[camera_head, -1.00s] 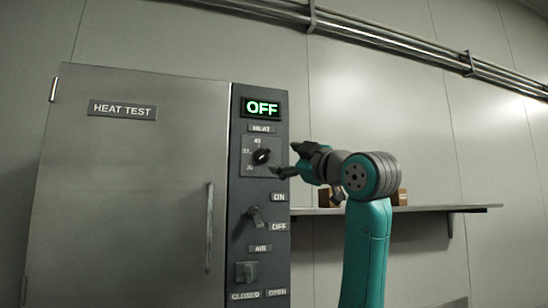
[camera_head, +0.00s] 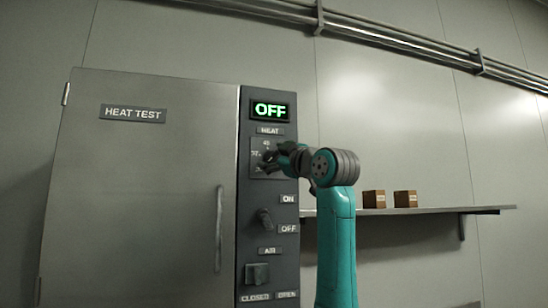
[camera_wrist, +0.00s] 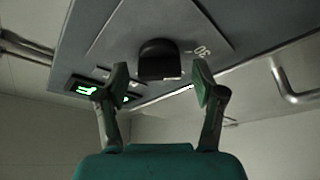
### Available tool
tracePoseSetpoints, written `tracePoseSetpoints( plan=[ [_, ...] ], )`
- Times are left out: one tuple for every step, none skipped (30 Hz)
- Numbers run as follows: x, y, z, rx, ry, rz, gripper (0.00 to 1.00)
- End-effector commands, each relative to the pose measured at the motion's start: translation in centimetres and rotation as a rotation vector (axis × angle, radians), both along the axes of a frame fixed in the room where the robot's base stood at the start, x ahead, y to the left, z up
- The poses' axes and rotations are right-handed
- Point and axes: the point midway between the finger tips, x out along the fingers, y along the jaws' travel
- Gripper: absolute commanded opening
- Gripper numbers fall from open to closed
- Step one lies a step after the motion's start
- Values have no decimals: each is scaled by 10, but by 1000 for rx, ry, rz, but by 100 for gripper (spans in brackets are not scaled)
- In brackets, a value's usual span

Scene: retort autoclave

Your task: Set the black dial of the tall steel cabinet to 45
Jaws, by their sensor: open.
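The tall steel cabinet (camera_head: 150,190) has a "HEAT TEST" plate and a dark control panel on its right side. The black dial under the HEAT label is mostly hidden by my gripper (camera_head: 272,158) in the head view. In the wrist view the black dial (camera_wrist: 158,60) sits between the two open fingers of my gripper (camera_wrist: 160,84), with a gap on each side. A "30" mark shows beside the dial. The dial's pointer direction cannot be told. The display (camera_head: 270,110) reads OFF in green.
Below the dial are an ON/OFF switch (camera_head: 265,219) and an AIR knob (camera_head: 257,273). The door handle (camera_head: 218,230) stands out left of the panel. A wall shelf (camera_head: 440,211) with two brown boxes (camera_head: 374,199) is at right.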

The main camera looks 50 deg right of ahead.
Motion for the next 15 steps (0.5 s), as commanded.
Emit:
tracePoseSetpoints(
  plan=[
    [0,0,0,0,0,0,69],
    [0,0,0,0,0,0,64],
    [0,0,0,0,0,0,54],
    [0,0,0,0,0,0,46],
    [0,0,0,0,0,0,39],
    [0,0,0,0,0,0,29],
    [0,0,0,0,0,0,21],
    [0,0,0,0,0,0,14],
    [0,0,0,0,1,1,9],
    [0,0,0,0,1,1,9],
    [0,0,0,0,1,1,9],
    [0,0,-1,1,0,1,9],
    [0,0,-1,2,0,0,9],
    [0,0,-1,4,-1,0,9],
    [0,0,-1,8,-4,0,9]
  ],
)
